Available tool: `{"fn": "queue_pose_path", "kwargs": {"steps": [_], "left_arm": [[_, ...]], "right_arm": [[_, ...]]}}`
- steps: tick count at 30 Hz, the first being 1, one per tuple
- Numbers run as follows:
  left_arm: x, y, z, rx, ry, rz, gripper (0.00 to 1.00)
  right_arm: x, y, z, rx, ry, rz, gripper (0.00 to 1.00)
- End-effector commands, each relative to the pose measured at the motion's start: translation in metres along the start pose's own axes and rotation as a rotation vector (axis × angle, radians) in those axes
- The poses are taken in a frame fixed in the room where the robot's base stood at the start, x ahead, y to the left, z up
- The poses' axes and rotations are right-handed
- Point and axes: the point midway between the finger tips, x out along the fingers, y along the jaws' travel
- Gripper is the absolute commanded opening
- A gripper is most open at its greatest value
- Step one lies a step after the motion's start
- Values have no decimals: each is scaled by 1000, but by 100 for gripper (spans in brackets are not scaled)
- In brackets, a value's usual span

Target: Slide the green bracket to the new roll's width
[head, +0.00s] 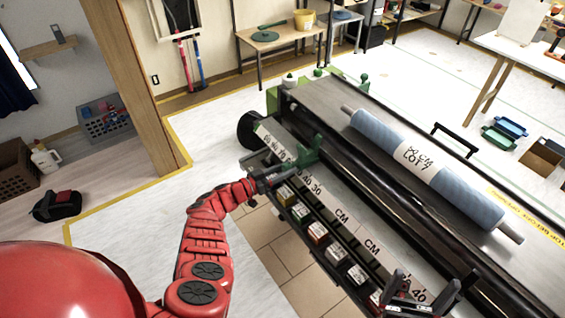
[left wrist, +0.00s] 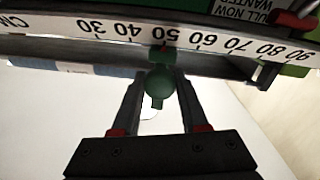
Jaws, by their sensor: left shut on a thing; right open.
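The green bracket (head: 308,152) stands on the numbered scale strip (head: 345,217) along the machine's near side. My left gripper (head: 264,184) reaches it from the left. In the left wrist view the gripper's fingers are shut on the bracket's round green knob (left wrist: 158,83). There the scale (left wrist: 120,29) appears upside down, and a small red mark above the knob sits near 50. My right gripper (head: 418,292) is open and empty at the lower right.
Several small boxes (head: 318,232) sit in a dark tray along the machine's near side. A wooden post (head: 139,75) stands at the left. A side table (head: 280,37) is at the back. The pale floor left of the machine is mostly clear.

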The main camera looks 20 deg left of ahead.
Motion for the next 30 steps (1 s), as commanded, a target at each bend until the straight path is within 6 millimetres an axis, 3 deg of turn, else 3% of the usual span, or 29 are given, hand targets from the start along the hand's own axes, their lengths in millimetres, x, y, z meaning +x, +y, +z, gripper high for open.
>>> {"fn": "queue_pose_path", "kwargs": {"steps": [5,6,10,22,26,30], "left_arm": [[1,1,0,1,2,4,0],[1,1,0,1,2,3,51],[1,0,0,1,2,2,73],[-8,-1,0,0,-2,-2,73],[-31,1,1,0,-6,-1,73],[-68,0,3,-1,-8,-3,73]], "right_arm": [[-1,0,0,0,0,0,100],[-1,0,0,0,0,0,100],[-1,0,0,0,0,0,100],[2,0,0,0,0,0,100],[9,0,-2,0,0,0,100],[13,1,-2,0,0,0,100]]}}
